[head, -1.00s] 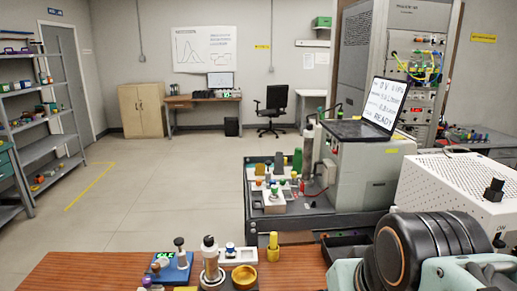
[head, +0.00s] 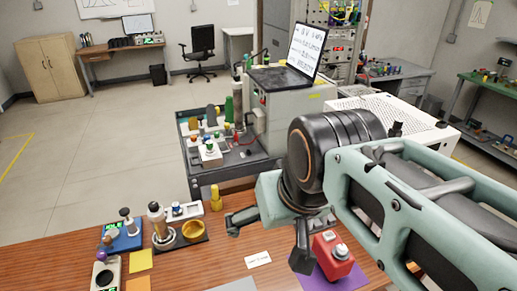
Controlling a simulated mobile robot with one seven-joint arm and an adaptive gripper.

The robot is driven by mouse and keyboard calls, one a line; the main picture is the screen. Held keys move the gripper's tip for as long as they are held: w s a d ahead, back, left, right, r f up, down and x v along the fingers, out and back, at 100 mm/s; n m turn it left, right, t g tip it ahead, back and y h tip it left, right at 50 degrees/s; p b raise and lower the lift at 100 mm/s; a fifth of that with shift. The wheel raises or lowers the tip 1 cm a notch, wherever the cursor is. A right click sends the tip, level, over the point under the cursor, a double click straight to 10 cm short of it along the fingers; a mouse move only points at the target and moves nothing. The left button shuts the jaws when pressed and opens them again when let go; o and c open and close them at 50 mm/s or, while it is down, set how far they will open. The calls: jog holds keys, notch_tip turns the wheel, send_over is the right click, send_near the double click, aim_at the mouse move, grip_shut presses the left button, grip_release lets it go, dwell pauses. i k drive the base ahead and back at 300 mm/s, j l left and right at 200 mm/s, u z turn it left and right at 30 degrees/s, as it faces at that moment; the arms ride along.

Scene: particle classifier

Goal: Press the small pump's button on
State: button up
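My gripper (head: 267,243) is over the front wooden table in the head view, its two dark fingers spread wide with nothing seen between them. A small red box (head: 325,243) with a pale round knob (head: 341,251) on it sits on a purple mat (head: 312,283), just right of the right finger. I cannot tell for certain whether this red box is the small pump. The finger and arm hide part of the box and mat. No contact between finger and box can be made out.
A white label (head: 258,260) lies nearer. A dark bench (head: 236,172) with a laptop stands behind.

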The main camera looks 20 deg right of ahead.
aim_at(329, 236)
jog(key=l+z, duration=0.15)
jog(key=z, duration=0.7)
jog(key=j+z, duration=0.15)
